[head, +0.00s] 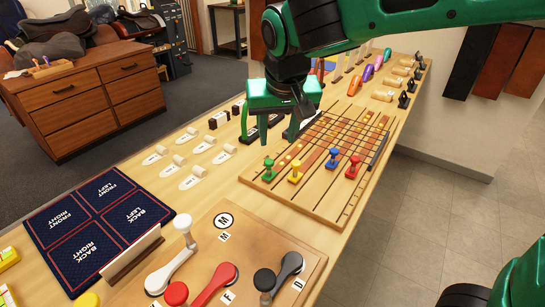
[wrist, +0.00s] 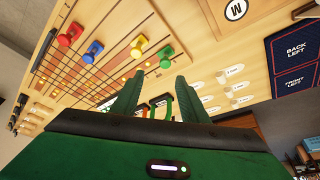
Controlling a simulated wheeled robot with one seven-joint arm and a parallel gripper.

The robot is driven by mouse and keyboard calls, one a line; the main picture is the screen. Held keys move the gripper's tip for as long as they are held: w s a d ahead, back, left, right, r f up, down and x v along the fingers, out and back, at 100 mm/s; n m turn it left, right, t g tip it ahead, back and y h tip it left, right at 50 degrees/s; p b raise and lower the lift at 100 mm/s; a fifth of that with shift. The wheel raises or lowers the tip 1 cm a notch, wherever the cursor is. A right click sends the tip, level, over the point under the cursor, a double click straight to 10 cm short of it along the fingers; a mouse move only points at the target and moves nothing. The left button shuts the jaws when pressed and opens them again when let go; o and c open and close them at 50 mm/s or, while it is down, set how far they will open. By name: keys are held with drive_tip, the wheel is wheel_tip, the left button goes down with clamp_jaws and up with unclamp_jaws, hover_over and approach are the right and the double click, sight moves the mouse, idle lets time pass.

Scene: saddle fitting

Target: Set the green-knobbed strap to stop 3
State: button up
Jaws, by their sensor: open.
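The strap board (head: 335,212) is a wooden panel with parallel tracks, crossing lines and rows of yellow dots. The green knob (head: 268,163) stands upright at the near left end of its track, left of the yellow, blue and red knobs. It also shows in the wrist view (wrist: 165,54), just beyond my fingertips. My gripper (head: 268,130) is open and empty, above the board's left edge, apart from the green knob. Its two fingers (wrist: 160,80) show spread in the wrist view. I cannot read any stop numbers; my gripper and arm hide part of the board's far left.
The yellow knob (head: 296,170), blue knob (head: 333,157) and red knob (head: 353,166) stand close by. White pegs (head: 223,153) lie left of the board. A lever panel (head: 245,245) and a dark blue mat (head: 95,215) are nearer. Coloured items line the far table end.

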sight(269, 161)
drive_tip(key=x, duration=0.3)
drive_tip(key=a+x, duration=0.1)
drive_tip(key=x, duration=0.6)
drive_tip(key=shift+w+a+f, duration=0.15)
drive_tip(key=shift+a+f, duration=0.05)
drive_tip(key=shift+f, duration=0.1)
clamp_jaws()
